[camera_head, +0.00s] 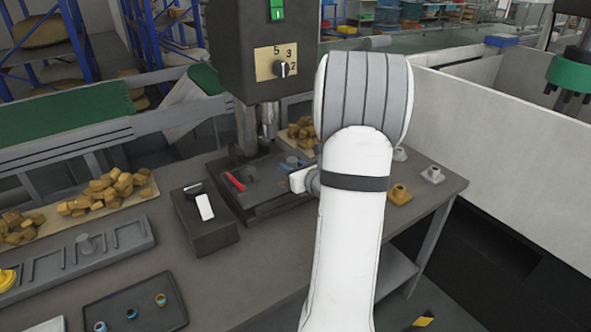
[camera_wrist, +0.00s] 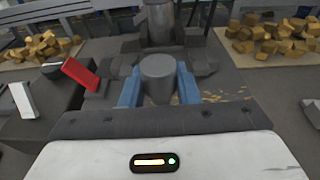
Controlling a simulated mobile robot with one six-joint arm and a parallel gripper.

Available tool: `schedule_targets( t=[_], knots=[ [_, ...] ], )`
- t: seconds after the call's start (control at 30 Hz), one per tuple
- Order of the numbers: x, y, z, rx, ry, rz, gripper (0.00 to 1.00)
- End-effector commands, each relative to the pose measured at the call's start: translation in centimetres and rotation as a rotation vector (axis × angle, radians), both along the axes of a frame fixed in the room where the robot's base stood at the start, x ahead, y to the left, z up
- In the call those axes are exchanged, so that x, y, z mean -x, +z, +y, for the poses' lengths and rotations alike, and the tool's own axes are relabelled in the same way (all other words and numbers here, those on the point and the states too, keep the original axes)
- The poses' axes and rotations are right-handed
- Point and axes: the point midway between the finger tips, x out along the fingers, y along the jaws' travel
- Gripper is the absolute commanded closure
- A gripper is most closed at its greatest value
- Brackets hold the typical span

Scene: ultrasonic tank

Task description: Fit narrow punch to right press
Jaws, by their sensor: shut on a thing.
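My gripper (camera_wrist: 158,90) has blue fingers shut on a grey cylindrical punch (camera_wrist: 157,72), which stands between them in the wrist view. In the head view the gripper (camera_head: 292,164) is mostly hidden behind my white arm, just right of the press's dark base. The press (camera_head: 262,55) has a green switch, a dial marked 5, 3, 2 and a metal ram (camera_head: 268,120) pointing down. In the wrist view a grey cylindrical part of the press (camera_wrist: 160,25) shows beyond the punch, apart from it. The punch's lower end is hidden.
A red lever (camera_head: 235,181) lies on the press base; a dark block with a white lever (camera_head: 205,207) stands left. A slotted rack (camera_head: 62,262) and a dark tray of small rings (camera_head: 110,309) are front left. Flanged pieces (camera_head: 432,174) stand right. A white wall (camera_head: 500,110) borders the right.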

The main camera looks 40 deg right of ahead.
Motion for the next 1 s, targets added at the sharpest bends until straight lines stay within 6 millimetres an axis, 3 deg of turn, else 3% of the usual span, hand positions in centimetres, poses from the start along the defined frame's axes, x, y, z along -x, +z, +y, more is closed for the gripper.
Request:
schedule_targets(
  t=[1.0],
  knots=[
    [-10.0,0.0,-0.9,0.001,-0.006,-0.002,0.99]
  ],
)
